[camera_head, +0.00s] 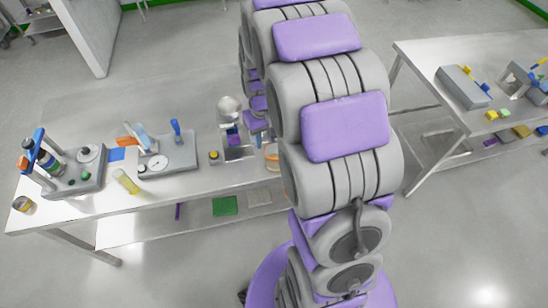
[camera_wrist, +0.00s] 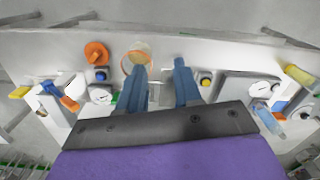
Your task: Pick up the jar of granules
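A round, clear jar-like container with an orange rim (camera_wrist: 137,58) stands on the bench in the wrist view, just beyond my left-hand finger, which overlaps its near edge. I cannot tell clearly what is inside it. It seems to be the orange-rimmed container (camera_head: 271,158) partly hidden behind my arm in the head view. My gripper (camera_wrist: 160,68) is open, with its two blue fingers apart and nothing seen between them. The container is off to the left of the gap between the fingers.
The steel bench (camera_head: 190,192) also bears a grey unit with a dial (camera_head: 168,158), a yellow cylinder (camera_head: 125,181) and a small can (camera_head: 23,204). In the wrist view an orange item (camera_wrist: 96,53) stands left of the container. A second table (camera_head: 425,60) stands at the right.

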